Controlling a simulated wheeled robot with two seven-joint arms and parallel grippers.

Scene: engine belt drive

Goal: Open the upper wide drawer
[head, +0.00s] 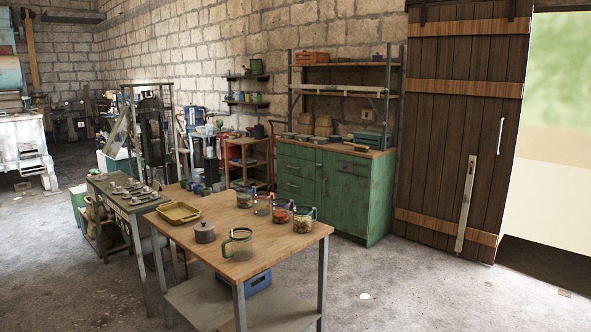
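A worn green cabinet (369,203) with a wooden top stands against the stone wall, right of the picture's middle. A stack of drawer fronts is on its left part, the upper one (294,168) above another (293,186). They look shut, though they are small in the view. Smaller fronts run along the top edge, one with a dark handle (354,163) at the right. Which front is the upper wide drawer is hard to tell. Neither of my grippers is in view.
A wooden table (262,252) with jars, a glass mug, a grey pot and a yellow tray stands in front, partly covering the cabinet's lower left. A narrow bench (118,200) is at left. The concrete floor (420,290) at right is mostly clear.

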